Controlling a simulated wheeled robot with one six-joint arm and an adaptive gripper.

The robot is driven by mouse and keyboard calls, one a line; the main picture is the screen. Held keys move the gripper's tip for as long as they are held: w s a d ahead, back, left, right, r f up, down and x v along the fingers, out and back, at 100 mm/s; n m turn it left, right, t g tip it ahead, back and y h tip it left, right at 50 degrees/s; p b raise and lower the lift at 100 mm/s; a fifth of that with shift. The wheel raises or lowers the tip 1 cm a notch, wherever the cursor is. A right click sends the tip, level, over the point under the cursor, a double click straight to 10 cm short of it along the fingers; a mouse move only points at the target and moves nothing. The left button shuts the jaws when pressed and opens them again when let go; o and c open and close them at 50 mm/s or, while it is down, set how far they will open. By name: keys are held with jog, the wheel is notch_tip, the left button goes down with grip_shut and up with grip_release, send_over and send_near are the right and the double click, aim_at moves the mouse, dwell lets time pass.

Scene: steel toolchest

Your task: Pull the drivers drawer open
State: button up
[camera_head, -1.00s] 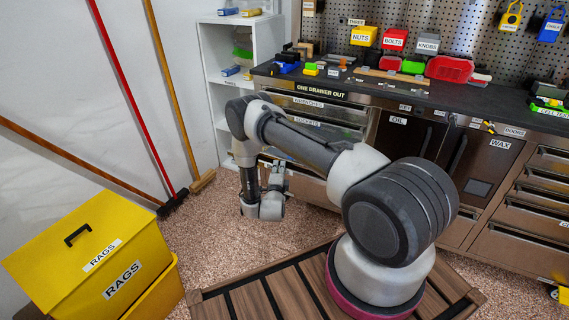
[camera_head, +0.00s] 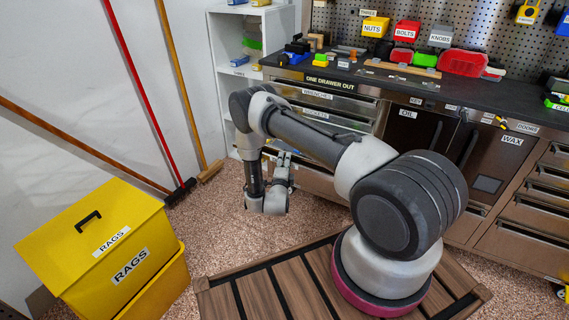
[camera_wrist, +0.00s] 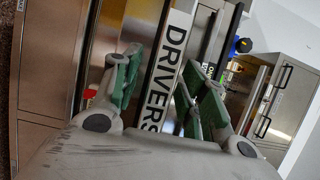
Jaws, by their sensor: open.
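The drivers drawer shows close up in the wrist view by its white DRIVERS label (camera_wrist: 168,70), which runs steeply across the middle. In the head view my gripper (camera_head: 284,162) hangs low in front of the left drawer stack, below the wrenches drawer (camera_head: 318,97). My arm hides much of this stack, and the DRIVERS label cannot be made out there.
A dark worktop (camera_head: 460,92) with tools and bins runs above the drawers. A white shelf (camera_head: 226,75) stands left of the chest. A yellow rags bin (camera_head: 95,240) and leaning broom poles are at left. Speckled floor is clear between bin and chest.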

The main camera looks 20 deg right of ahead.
jog(key=v, duration=1.2)
jog(key=shift+a, duration=0.1)
